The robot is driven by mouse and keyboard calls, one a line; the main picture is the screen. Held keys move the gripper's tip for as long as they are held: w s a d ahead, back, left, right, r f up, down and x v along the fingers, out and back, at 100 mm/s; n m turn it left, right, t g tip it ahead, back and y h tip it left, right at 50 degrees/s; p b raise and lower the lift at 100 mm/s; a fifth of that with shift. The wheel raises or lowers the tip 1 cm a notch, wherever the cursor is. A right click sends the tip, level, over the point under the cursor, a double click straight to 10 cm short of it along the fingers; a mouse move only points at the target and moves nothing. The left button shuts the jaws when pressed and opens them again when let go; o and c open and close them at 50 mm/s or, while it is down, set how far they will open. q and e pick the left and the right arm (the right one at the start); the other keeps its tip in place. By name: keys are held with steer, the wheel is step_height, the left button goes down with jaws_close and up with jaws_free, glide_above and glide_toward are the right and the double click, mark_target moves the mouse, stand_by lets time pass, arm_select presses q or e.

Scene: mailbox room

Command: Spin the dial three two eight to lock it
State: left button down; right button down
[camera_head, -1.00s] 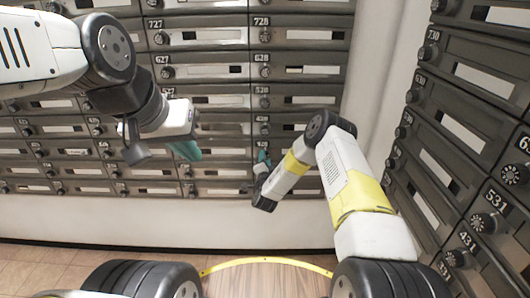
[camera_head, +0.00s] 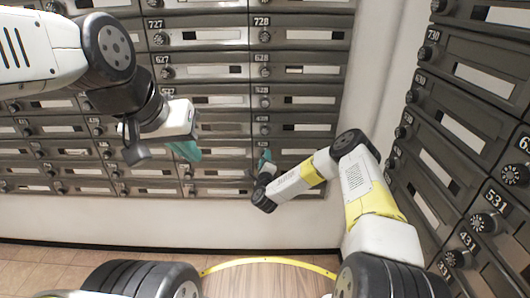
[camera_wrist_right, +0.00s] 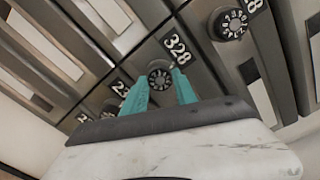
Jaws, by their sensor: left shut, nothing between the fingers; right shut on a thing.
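The dial of mailbox 328 (camera_wrist_right: 160,79) is a small round dark knob with white digits, below the label 328 in the right wrist view. My right gripper (camera_wrist_right: 159,84) has its two teal fingers on either side of this dial and is shut on it. In the head view the right gripper (camera_head: 264,157) is at the lower part of the back wall, hiding the dial there. My left gripper (camera_head: 188,151) hangs in front of the back wall, further left, shut and empty. The digit the dial points to is too small to tell.
Dial 428 (camera_wrist_right: 231,23) sits beside the gripped one in the wrist view. Rows of grey mailboxes fill the back wall, and another bank (camera_head: 462,130) stands on the right.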

steer(key=m, duration=1)
steer(key=shift+m, duration=0.3)
stand_by(0.4)
steer(key=c, duration=1)
jaws_free()
steer(key=shift+o, duration=0.2)
steer(key=s, duration=0.8)
